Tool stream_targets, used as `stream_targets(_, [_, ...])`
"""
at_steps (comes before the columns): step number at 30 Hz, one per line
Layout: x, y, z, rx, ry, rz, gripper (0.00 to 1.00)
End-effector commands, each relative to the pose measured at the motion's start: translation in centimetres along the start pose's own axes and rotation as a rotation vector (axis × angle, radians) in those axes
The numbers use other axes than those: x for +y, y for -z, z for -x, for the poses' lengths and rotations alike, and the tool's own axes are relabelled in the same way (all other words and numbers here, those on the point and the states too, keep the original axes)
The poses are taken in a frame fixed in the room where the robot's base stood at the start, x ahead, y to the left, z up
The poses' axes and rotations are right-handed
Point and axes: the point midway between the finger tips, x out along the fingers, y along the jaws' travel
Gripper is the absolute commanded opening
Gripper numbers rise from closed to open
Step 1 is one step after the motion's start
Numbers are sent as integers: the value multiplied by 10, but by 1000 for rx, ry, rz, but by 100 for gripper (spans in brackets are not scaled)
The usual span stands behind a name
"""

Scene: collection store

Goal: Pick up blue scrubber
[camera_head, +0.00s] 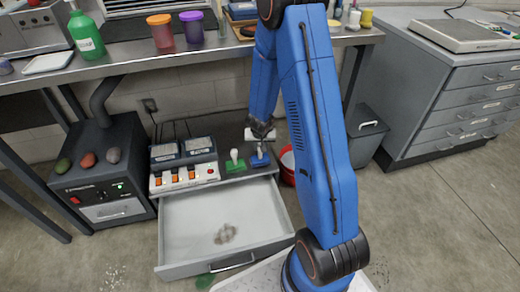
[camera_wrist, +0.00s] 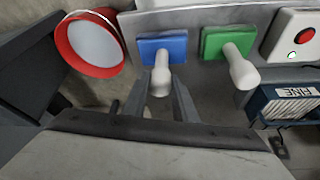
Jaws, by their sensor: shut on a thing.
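The blue scrubber (camera_head: 259,160) has a flat blue head and a white handle. It is at the right end of the low cabinet's top (camera_head: 232,135). My gripper (camera_head: 261,146) comes down on it from above. In the wrist view my gripper (camera_wrist: 163,88) has its fingers on both sides of the white handle of the blue scrubber (camera_wrist: 160,44), shut on it. I cannot tell whether the blue head touches the surface. A similar green scrubber (camera_head: 235,163) stands just left of it; it also shows in the wrist view (camera_wrist: 227,42).
An open drawer (camera_head: 180,222) with a dark smudge inside juts out below. A red-rimmed bucket (camera_head: 288,172) stands close on the right. A panel with orange switches (camera_head: 184,176) sits left of the green scrubber. The metal bench (camera_head: 190,54) overhangs behind.

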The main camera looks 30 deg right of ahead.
Motion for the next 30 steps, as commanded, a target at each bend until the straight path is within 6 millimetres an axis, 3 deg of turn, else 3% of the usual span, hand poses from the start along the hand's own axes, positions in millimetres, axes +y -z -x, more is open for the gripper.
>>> stream_targets(30, [0, 29, 69, 4, 2, -2, 0])
